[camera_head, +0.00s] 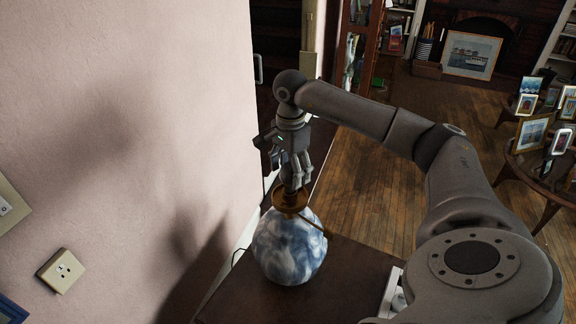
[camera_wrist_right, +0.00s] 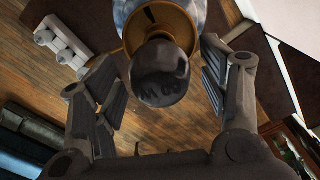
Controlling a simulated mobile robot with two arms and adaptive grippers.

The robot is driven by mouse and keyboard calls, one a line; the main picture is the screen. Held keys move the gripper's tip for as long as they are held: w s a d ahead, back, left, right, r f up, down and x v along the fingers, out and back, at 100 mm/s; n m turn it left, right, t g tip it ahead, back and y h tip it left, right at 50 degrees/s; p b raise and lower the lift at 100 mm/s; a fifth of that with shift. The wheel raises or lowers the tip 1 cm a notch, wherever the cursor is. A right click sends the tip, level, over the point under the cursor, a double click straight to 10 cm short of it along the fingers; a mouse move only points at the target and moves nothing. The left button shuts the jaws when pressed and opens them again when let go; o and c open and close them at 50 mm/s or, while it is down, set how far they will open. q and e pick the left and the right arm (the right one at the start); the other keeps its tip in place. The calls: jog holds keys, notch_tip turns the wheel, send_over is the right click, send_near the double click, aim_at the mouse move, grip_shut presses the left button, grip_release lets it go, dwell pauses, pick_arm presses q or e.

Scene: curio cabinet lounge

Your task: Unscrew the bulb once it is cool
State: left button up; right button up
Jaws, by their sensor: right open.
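A table lamp with a round blue-and-white marbled base (camera_head: 289,250) and a brass collar (camera_head: 290,200) stands on a dark wooden table (camera_head: 250,290). My right gripper (camera_head: 294,178) points down over the lamp's top and hides most of the bulb in the head view. In the right wrist view the bulb (camera_wrist_right: 160,72) looks dark and unlit, with "60 W" marked upside down. It sits in the brass socket (camera_wrist_right: 160,20). My right gripper's fingers (camera_wrist_right: 165,85) are open on either side of the bulb, with gaps showing. My left gripper is not in view.
A white object (camera_head: 391,292) lies at the table's right edge. Wooden floor (camera_head: 375,200) is open behind. A round table (camera_head: 545,165) with framed pictures stands far right.

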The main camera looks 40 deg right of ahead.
jog(key=m, duration=0.6)
jog(key=shift+p, duration=0.4)
jog(key=m, duration=0.5)
jog(key=shift+m+p, duration=0.3)
jog(key=shift+p, duration=0.1)
jog(key=m+p, duration=0.1)
jog(key=m, duration=0.5)
jog(key=m+p, duration=0.1)
jog(key=m, duration=0.4)
jog(key=shift+m, duration=0.4)
